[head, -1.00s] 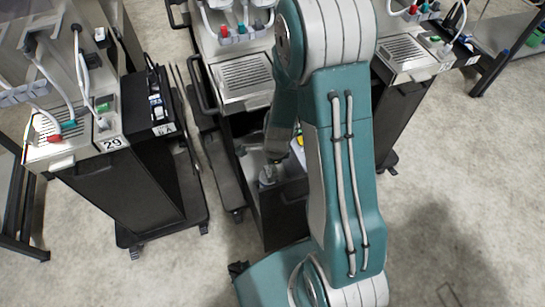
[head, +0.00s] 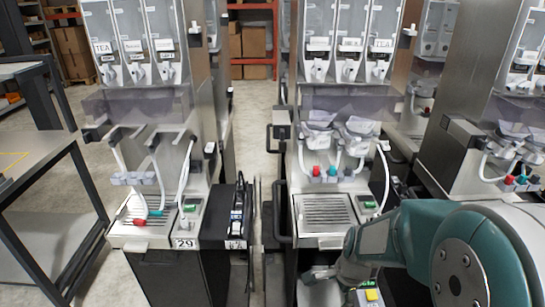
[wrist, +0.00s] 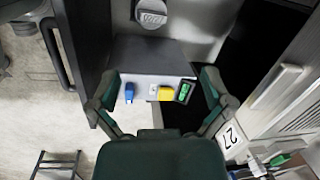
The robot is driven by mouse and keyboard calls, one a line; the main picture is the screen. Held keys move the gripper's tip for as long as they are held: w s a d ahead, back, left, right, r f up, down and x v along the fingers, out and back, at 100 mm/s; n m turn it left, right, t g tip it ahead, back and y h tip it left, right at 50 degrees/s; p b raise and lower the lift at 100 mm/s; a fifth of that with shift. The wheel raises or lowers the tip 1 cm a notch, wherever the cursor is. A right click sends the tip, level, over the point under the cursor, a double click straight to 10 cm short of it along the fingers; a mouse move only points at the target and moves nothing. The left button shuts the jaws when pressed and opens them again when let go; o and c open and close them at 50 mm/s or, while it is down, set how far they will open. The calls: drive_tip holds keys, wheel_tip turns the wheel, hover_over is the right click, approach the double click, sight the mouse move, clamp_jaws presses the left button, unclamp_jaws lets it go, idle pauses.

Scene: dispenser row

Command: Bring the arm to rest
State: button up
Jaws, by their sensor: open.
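My gripper (wrist: 159,82) shows in the wrist view with its two dark green fingers spread wide and nothing held between them. Beyond the fingers is a grey box (wrist: 150,58) with a blue plug, a yellow plug and a small green display. I cannot tell whether the fingers touch it. In the head view my teal and white arm is folded low at the right, and my gripper cannot be made out there. A box with a yellow part (head: 371,295) shows at the bottom edge beside my arm.
A dispenser marked 29 (head: 186,243) stands at left, and another dispenser (head: 326,212) stands at centre, close to my arm. More dispensers stand at right. A grey table (head: 30,150) is at far left. A label reading 27 (wrist: 231,136) shows in the wrist view. Open floor lies between table and dispensers.

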drive_tip(key=s+r+n+t, duration=0.2)
drive_tip(key=s+r+n, duration=0.4)
drive_tip(key=r, duration=0.3)
drive_tip(key=s+r+n+t+h, duration=0.1)
drive_tip(key=s+r+n+t, duration=0.1)
drive_tip(key=s+r+n, duration=0.5)
wheel_tip(320, 180, up, 3)
drive_tip(key=shift+s+a+r+n, duration=0.15)
drive_tip(key=shift+a+n, duration=0.3)
drive_tip(key=shift+n, duration=0.75)
